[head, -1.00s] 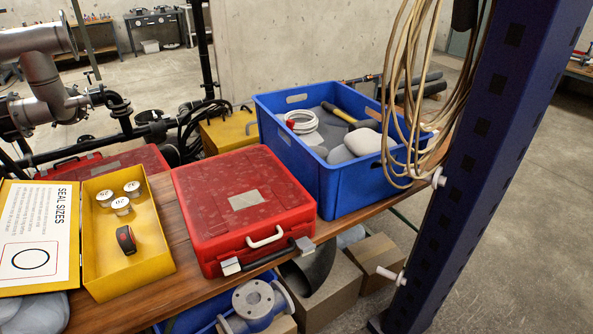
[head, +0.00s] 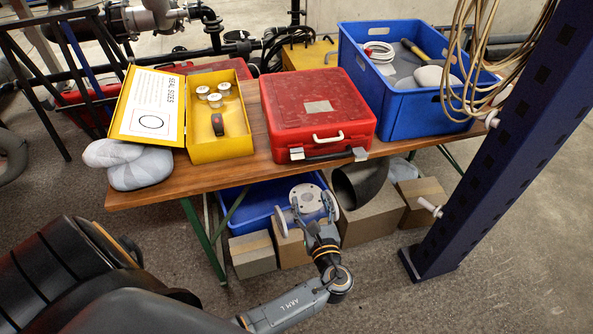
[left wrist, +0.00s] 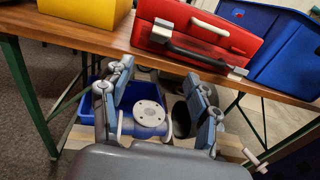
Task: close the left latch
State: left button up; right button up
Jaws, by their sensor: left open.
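The closed-lidded red case (head: 316,105) sits on the wooden table, its front with a white handle (head: 328,137) facing me. The small silver left latch (head: 297,154) is on its front, at the left end of a dark bar; it also shows in the left wrist view (left wrist: 162,31). The matching right latch (head: 360,153) is at the bar's other end. How far each latch is swung cannot be told. My left gripper (head: 316,208) is open and empty, below and in front of the case; its spread fingers frame the left wrist view (left wrist: 160,75). My right gripper is not in view.
The table edge (head: 200,184) lies between my left gripper and the case. A yellow seal box (head: 235,147) stands left of the case, a blue crate (head: 400,105) right. Under the table are a blue bin (head: 240,205) and cardboard boxes (head: 370,222). A blue post (head: 500,150) rises at right.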

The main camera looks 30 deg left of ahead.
aim_at(297, 152)
pick_arm(q)
jog(key=x, duration=0.4)
jog(key=r+x, duration=0.1)
jog(key=x, duration=0.3)
jog(key=p+x, duration=0.1)
jog(key=x, duration=0.4)
jog(key=shift+w+a+r, duration=0.1)
jog(key=shift+w+r, duration=0.05)
jog(key=shift+r, duration=0.1)
jog(key=shift+w+a, duration=0.3)
jog(key=c, duration=1.2)
jog(key=shift+o, duration=0.2)
jog(key=r+g+h+p, duration=0.1)
jog(key=p, duration=0.5)
jog(key=w+a+r+g+h+p, duration=0.1)
jog(key=h+p, duration=0.1)
jog(key=p, duration=0.5)
jog(key=shift+a+r+g, duration=0.1)
jog(key=shift+r+g, duration=0.1)
jog(key=shift+g, duration=0.2)
jog(key=shift+w+f+g+p, duration=0.1)
jog(key=shift+f+g+p, duration=0.15)
jog(key=shift+p, duration=0.3)
